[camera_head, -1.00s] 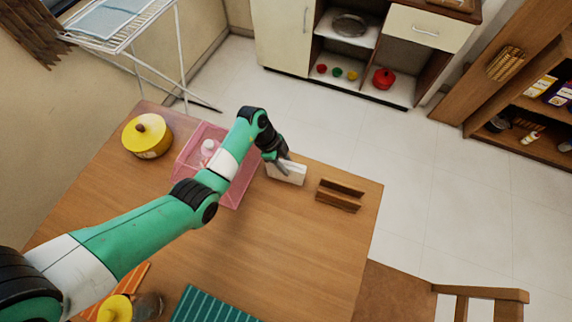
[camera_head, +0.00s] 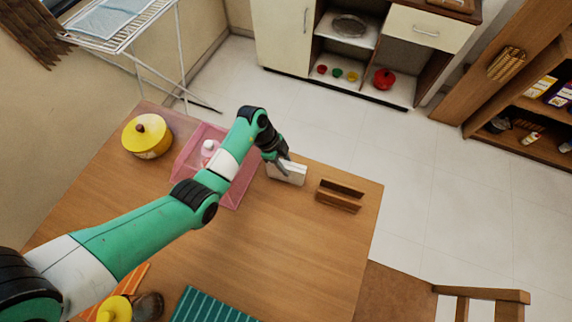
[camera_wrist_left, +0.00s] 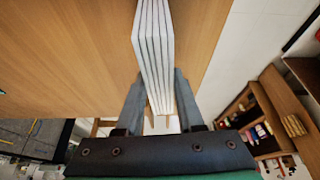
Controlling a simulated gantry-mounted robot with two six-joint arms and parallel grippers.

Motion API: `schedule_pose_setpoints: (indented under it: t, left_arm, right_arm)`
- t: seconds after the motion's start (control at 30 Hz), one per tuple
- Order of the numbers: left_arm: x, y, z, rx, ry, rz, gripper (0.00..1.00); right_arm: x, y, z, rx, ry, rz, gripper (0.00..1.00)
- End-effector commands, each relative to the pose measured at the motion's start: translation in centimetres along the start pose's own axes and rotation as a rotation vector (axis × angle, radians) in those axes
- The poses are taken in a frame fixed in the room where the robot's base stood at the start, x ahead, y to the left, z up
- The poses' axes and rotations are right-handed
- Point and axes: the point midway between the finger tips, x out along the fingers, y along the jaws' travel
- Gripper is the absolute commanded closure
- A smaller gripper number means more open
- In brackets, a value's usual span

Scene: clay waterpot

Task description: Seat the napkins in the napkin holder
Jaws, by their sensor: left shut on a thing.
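The napkins (camera_head: 290,174) are a white upright stack near the table's back edge in the head view. In the left wrist view the stack (camera_wrist_left: 155,45) shows as several white layers between the fingers. My left gripper (camera_head: 284,163) is shut on the napkins, one finger on each side; it also shows in the left wrist view (camera_wrist_left: 158,100). The wooden napkin holder (camera_head: 339,195) stands on the table just right of the napkins, apart from them, with its slot empty. Whether the stack's lower edge touches the table is hard to tell. My right gripper is not in view.
A pink tray (camera_head: 234,203) with a pale bottle (camera_head: 209,149) lies left of the napkins, partly behind my left arm. A yellow pot (camera_head: 147,137) stands at the back left. A green striped mat (camera_head: 210,306) lies at the front. The table's right middle is clear.

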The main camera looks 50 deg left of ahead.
Motion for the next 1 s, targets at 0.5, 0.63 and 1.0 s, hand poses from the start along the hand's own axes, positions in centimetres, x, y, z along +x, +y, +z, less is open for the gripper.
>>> schedule_pose_setpoints:
  t: [0.5, 0.63, 1.0]
  left_arm:
    - [-10.5, 6.0, -2.5, -0.001, 0.0, 0.0, 1.0]
    - [-12.1, 9.3, -2.0, -0.003, 0.001, 0.001, 1.0]
    - [-13.9, 13.4, -1.5, -0.001, 0.001, 0.0, 1.0]
  right_arm:
    - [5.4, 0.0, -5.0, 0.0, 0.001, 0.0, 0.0]
    - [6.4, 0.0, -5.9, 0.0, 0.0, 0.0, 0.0]
    - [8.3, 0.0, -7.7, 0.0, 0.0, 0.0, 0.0]
